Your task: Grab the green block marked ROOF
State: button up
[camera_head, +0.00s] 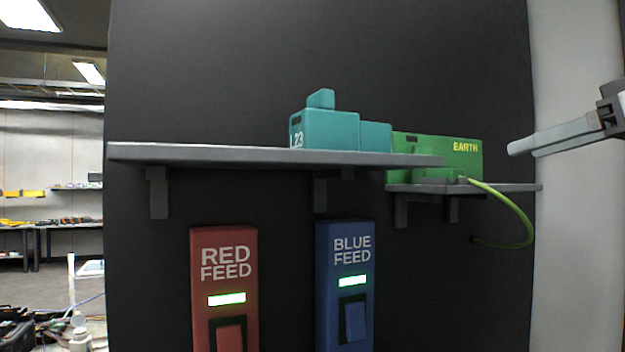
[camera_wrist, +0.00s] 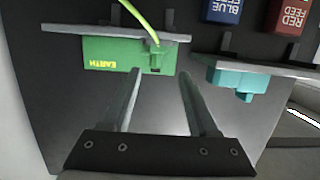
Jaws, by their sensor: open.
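A green block (camera_head: 430,147) marked EARTH sits on the right-hand shelf (camera_head: 515,188), partly hidden by the nearer left shelf and a teal block. No ROOF marking shows on it. A yellow-green cable (camera_head: 522,220) curves from its front down to the dark panel. In the wrist view, which looks upside down, the green block (camera_wrist: 105,53) and cable (camera_wrist: 137,18) lie just beyond my fingertips. My gripper (camera_head: 516,148) is right of the block in the head view. In the wrist view my gripper (camera_wrist: 160,73) is open and empty, its fingers apart from the block.
A teal block (camera_head: 328,130) marked L23 sits on the longer left shelf (camera_head: 200,154); it also shows in the wrist view (camera_wrist: 238,80). Below are the RED FEED box (camera_head: 226,280) and BLUE FEED box (camera_head: 333,300), both with lit windows. A dark panel (camera_head: 210,70) stands behind.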

send_near(445, 169)
jog(key=w+f, duration=0.1)
jog(key=w, duration=0.5)
jog(key=shift+p+x, duration=1.15)
jog(key=shift+x, duration=1.8)
jog(key=shift+a, duration=0.15)
jog(key=shift+c, duration=0.3)
grip_shut()
